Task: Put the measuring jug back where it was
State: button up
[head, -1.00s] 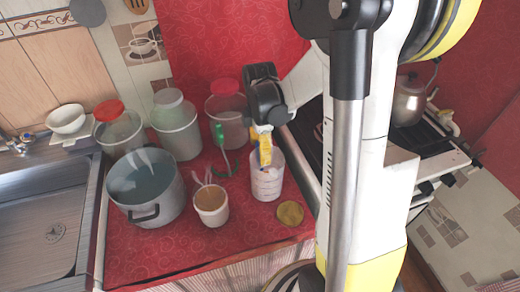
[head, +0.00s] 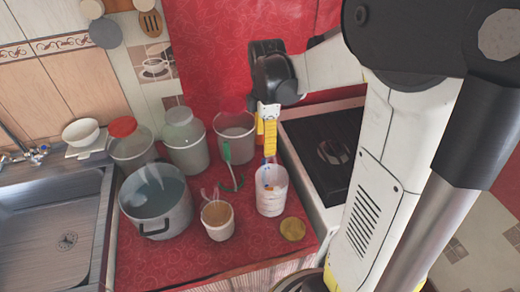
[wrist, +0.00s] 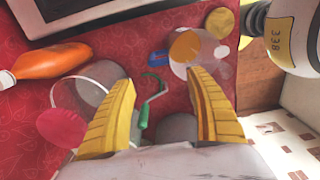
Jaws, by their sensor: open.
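The measuring jug, a pale translucent cup (head: 271,198), stands upright on the red oilcloth at the right side of the counter, left of the stove. Blue and orange patches show at its top. In the wrist view, what appears to be the jug (wrist: 217,58) lies beyond the right fingertip. My gripper (head: 268,150) is just above the jug's rim in the head view, fingers pointing down. In the wrist view its yellow fingers (wrist: 160,85) are spread apart, with nothing held between them.
A steaming pot (head: 156,203), a small tub (head: 217,222), lidded jars (head: 186,145), a grey bucket (head: 236,140) and a green-handled tool (head: 227,153) crowd the left. A yellow disc (head: 292,229) lies in front. The wrist view shows an orange bottle (wrist: 52,64).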

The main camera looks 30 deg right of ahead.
jog(key=s+a+r+m+t, duration=0.7)
jog(key=s+a+m, duration=0.3)
jog(key=a+m, duration=0.3)
jog(key=shift+s+r+m, duration=0.2)
jog(key=shift+s+m, duration=0.05)
jog(key=shift+m, duration=0.45)
jog(key=shift+a, duration=0.1)
